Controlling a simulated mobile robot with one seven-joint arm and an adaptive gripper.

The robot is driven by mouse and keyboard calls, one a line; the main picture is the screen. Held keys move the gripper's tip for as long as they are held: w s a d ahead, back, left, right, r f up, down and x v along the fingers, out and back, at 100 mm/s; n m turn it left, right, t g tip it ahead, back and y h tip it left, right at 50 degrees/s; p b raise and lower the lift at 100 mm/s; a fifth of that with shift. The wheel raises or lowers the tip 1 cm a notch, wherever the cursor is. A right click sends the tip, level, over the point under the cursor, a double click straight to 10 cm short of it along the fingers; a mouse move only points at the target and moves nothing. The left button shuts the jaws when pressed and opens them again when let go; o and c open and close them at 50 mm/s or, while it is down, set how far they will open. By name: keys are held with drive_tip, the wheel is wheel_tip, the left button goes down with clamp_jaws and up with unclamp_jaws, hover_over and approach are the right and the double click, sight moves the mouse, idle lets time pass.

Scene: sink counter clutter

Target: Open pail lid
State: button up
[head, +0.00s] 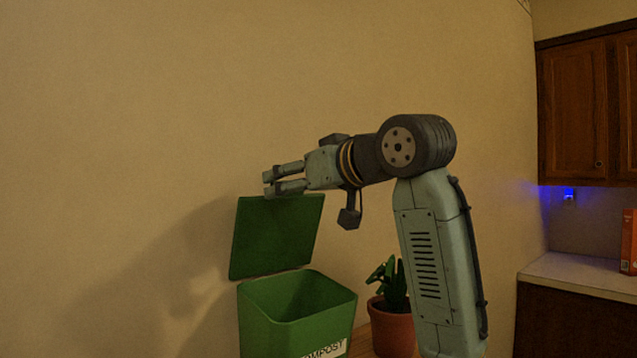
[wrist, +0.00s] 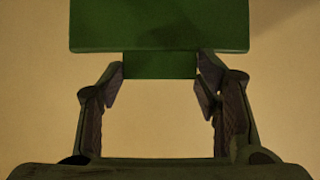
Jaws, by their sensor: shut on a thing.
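The green pail (head: 293,322) stands at the bottom centre of the head view, with "COMPOST" on a white label low on its front. Its green lid (head: 275,238) is raised nearly upright at the back, and the pail's mouth is uncovered. My gripper (head: 268,184) is at the lid's top edge. In the wrist view, my gripper (wrist: 160,72) is shut on the narrow green tab (wrist: 160,65) of the lid (wrist: 160,25), with a fingertip at each side of the tab.
A potted green plant (head: 392,318) in a terracotta pot stands just right of the pail, behind my arm. A plain wall (head: 120,150) lies close behind the lid. A counter (head: 575,275) with an orange-red box (head: 628,241) is at far right, under wooden cabinets (head: 580,110).

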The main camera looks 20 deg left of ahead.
drive_tip(key=shift+w+a+g+h, duration=0.6)
drive_tip(key=shift+w+a+h, duration=0.3)
drive_tip(key=shift+a, duration=0.4)
drive_tip(key=shift+w, duration=0.1)
drive_tip(key=o, duration=1.7)
drive_tip(key=v, duration=1.2)
